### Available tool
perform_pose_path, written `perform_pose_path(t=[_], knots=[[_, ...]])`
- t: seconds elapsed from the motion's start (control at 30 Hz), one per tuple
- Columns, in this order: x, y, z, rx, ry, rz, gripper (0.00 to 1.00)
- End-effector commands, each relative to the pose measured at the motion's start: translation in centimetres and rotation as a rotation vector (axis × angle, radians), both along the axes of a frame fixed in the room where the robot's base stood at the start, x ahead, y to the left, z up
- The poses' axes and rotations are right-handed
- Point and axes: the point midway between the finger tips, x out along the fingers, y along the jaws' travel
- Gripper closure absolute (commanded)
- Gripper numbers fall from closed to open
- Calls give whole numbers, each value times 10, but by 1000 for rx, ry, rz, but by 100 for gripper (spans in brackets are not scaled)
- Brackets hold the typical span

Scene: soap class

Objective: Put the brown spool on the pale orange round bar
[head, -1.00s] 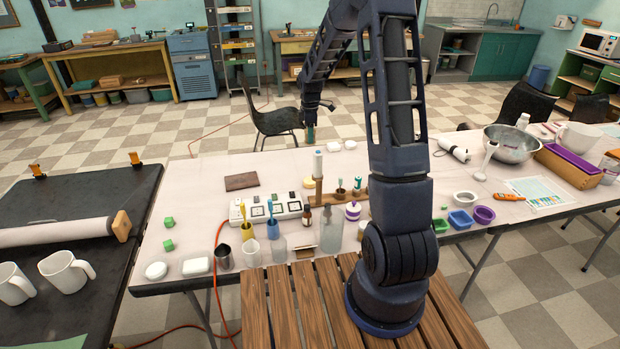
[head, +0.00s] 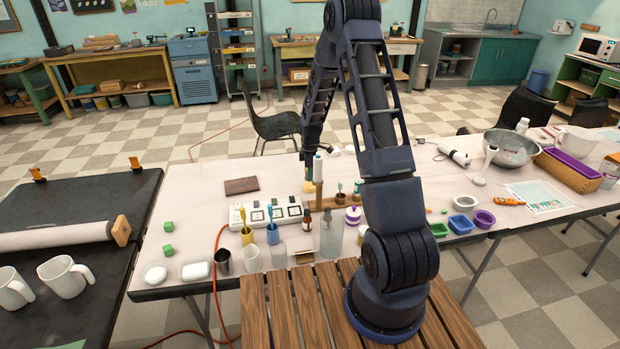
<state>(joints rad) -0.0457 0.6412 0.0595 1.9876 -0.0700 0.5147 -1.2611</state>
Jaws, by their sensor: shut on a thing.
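The pale orange round bar (head: 308,186) lies on the pale table behind the row of bottles. My gripper (head: 308,171) points down close above the bar. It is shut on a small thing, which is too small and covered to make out. I cannot tell whether that thing touches the bar. I do not see a brown spool clearly anywhere else on the table.
A brown stand (head: 330,201) with small cups, a power strip (head: 265,213), glass bottles (head: 331,236) and toothbrush cups crowd the front.

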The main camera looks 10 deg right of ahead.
Motion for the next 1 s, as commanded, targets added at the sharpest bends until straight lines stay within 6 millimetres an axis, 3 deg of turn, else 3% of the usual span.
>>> perform_pose_path(t=[0.2,0.6,0.63,0.73,1.0], knots=[[0,-1,-28,-1,2,-1,80],[0,0,-32,0,1,-1,80],[0,0,-33,0,0,-1,56],[0,0,-32,0,0,-1,36],[0,0,-32,0,0,-1,36]])
